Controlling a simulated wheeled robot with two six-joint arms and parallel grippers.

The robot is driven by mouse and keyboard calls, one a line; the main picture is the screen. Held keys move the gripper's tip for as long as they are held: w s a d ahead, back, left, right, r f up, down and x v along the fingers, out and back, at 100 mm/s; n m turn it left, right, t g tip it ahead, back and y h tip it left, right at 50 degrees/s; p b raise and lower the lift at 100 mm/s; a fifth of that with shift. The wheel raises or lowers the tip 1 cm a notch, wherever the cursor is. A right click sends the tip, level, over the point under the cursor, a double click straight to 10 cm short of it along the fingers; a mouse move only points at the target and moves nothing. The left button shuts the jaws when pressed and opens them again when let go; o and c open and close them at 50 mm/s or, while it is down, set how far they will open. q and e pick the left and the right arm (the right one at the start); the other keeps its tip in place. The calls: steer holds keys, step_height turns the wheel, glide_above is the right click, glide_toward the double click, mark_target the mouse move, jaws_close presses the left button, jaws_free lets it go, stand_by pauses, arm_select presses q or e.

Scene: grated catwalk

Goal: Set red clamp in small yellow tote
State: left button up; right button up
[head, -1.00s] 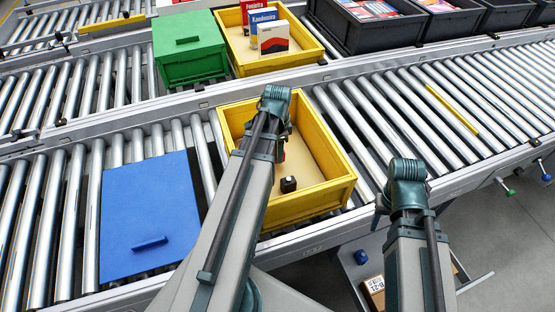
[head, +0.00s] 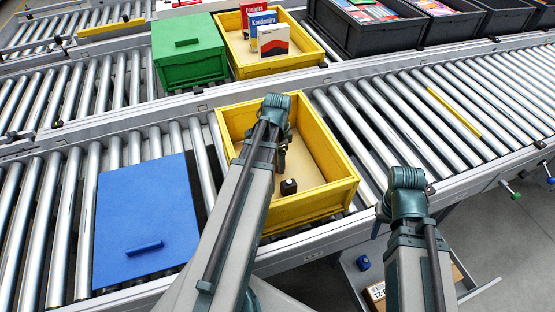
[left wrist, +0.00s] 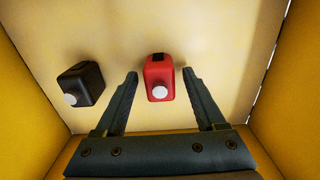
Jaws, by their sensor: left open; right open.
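A small red item with a round white cap, the only red thing in the left wrist view (left wrist: 159,78), lies on the floor of the front yellow tote (head: 312,205). My left gripper (left wrist: 160,75) is open inside that tote. Its fingers stand on either side of the red item, with gaps on both sides. In the head view my left arm hides the red item. A similar black item (left wrist: 81,84) lies left of the left finger; it also shows in the head view (head: 288,187). My right gripper (head: 384,212) is open and empty, right of the tote.
A blue lid or panel (head: 145,215) lies on the rollers left of the front tote. Behind stand a green tote (head: 190,60), another yellow tote (head: 240,62) holding boxes, and black crates (head: 350,40). The rollers at right (head: 400,120) are mostly clear.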

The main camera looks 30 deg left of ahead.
arm_select(q)
steer(key=shift+r, duration=0.1)
arm_select(e)
steer(key=shift+r, duration=0.1)
arm_select(q)
step_height(320, 180, up, 12)
steer(key=p, duration=1.2)
arm_select(e)
step_height(320, 180, up, 12)
